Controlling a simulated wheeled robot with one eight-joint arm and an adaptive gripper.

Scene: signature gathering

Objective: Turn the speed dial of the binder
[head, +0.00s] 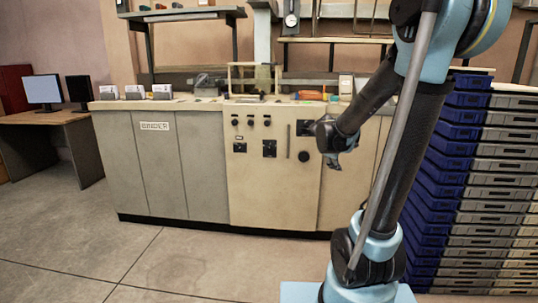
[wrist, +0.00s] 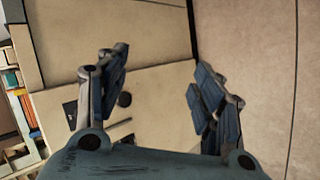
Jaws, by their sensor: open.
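The binder (head: 270,190) is a long beige and grey cabinet with a "BINDER" label. Its front panel carries several small black knobs (head: 251,121), dark square controls (head: 269,148), a vertical slot and a round black dial (head: 303,156). I cannot read which one is the speed dial.
Stacked blue and grey crates (head: 475,170) stand right of the binder. A desk with a monitor (head: 43,89) is at the left. Small items and boxes (head: 162,92) lie on the binder's top. The floor in front (head: 190,260) is clear.

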